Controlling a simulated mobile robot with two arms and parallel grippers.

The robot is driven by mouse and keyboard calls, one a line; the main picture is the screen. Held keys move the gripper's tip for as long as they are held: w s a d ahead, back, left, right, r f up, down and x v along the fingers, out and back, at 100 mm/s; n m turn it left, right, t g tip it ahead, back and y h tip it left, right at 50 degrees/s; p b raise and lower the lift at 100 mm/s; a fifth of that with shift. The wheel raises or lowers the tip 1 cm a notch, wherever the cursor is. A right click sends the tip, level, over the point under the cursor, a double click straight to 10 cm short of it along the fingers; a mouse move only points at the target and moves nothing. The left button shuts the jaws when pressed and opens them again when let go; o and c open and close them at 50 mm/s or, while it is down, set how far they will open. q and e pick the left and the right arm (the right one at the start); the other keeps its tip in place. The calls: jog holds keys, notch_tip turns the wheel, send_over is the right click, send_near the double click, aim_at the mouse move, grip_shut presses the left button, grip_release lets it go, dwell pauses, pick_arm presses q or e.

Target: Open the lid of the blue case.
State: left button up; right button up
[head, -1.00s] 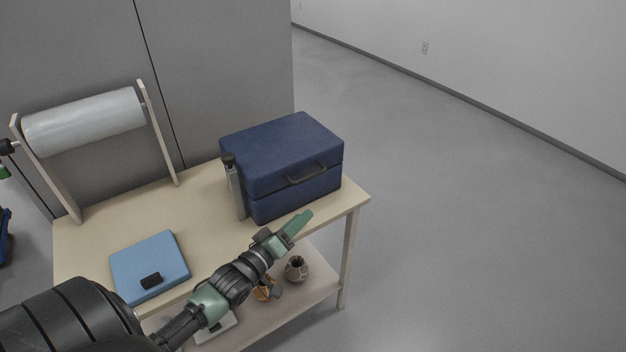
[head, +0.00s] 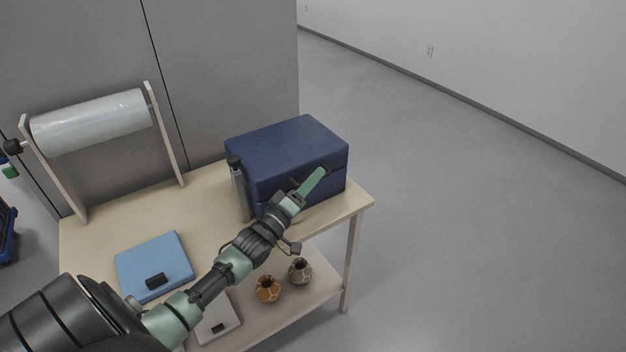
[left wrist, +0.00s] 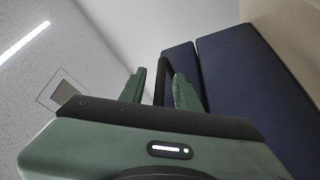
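The dark blue case (head: 280,145) stands shut at the right end of the table, and its lid lies flat on the body. It also fills the right of the left wrist view (left wrist: 235,75). My left gripper (head: 316,181) is in front of the case's handle side and hides most of the handle. In the left wrist view its two green fingers (left wrist: 160,92) are apart, with the dark handle (left wrist: 162,72) showing between them. I cannot tell whether they touch it. My right gripper is in neither view.
A grey upright tool (head: 239,187) stands against the case's left side. A light blue flat box (head: 153,262) lies front left on the table (head: 203,207). A roll on a stand (head: 92,122) is at the back. The lower shelf holds an orange pot (head: 267,289) and a grey pot (head: 300,271).

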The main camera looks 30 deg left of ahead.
pick_arm(q)
grip_shut()
dwell(1.4)
